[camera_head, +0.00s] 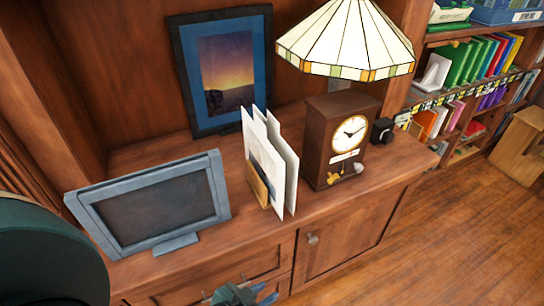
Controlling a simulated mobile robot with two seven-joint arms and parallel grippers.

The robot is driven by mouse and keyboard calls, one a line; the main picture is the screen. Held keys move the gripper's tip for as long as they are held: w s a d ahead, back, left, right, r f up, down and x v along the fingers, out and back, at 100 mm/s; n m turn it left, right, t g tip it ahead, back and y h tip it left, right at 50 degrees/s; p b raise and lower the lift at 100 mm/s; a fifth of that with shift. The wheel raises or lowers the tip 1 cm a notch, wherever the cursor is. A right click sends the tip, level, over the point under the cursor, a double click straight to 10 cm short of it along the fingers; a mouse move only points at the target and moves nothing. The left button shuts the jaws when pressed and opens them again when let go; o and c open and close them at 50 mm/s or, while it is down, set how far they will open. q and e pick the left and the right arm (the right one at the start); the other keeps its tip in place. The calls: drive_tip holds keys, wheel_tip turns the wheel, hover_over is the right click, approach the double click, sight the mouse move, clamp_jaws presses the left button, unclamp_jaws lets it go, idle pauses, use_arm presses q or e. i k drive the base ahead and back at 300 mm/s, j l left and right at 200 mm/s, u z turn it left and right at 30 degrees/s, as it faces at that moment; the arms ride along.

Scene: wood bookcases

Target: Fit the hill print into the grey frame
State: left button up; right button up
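The grey frame (213,183) stands upright at the left of the cabinet top, on a small foot. Its inside is dark and shows no picture. Several white sheets (284,172) stand in a small wooden holder (259,186) to its right. Their faces are seen too obliquely to tell whether one is the hill print. My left gripper (264,292) is low at the bottom edge, in front of the cabinet and below the frame and holder. Its two fingertips look apart, with nothing seen between them. My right gripper is out of view.
A dark frame (181,75) with a blue-bordered sunset picture leans at the back. A brown clock (316,140), a glass-shaded lamp (345,40) and a small black object (382,131) stand at the right. Bookshelves are beyond. The front right floor is clear.

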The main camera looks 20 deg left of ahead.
sight(162, 209)
drive_tip(key=u, duration=1.75)
drive_tip(key=l+z, duration=0.3)
drive_tip(key=i+l+z, duration=0.1)
drive_tip(key=l+z, duration=0.2)
drive_tip(key=l, duration=0.1)
